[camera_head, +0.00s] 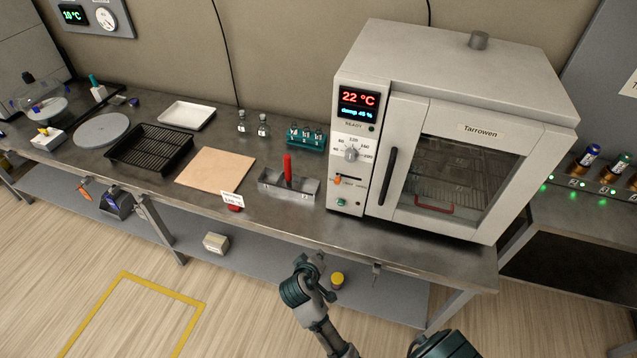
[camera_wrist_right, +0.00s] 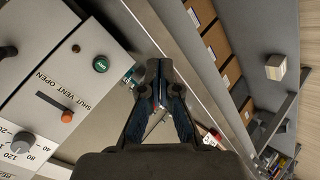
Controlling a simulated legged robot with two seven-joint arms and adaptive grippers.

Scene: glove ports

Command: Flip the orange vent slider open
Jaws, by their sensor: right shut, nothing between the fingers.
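The orange vent slider (camera_head: 337,181) is on the oven's (camera_head: 455,130) front control panel, below the dial. It sits at the left end of its dark slot. In the right wrist view the orange knob (camera_wrist_right: 67,116) is at the end of the slot beside the printed word SHUT, away from OPEN. My right gripper (camera_head: 318,261) is below and in front of the bench edge, apart from the panel. Its fingers also show in the right wrist view (camera_wrist_right: 158,75), shut and empty, to the right of the slider. My left gripper is not in view.
A grey dial (camera_head: 351,154) sits above the slider and a green button (camera_head: 341,202) below it. The oven door's black handle (camera_head: 388,177) stands out to the right.

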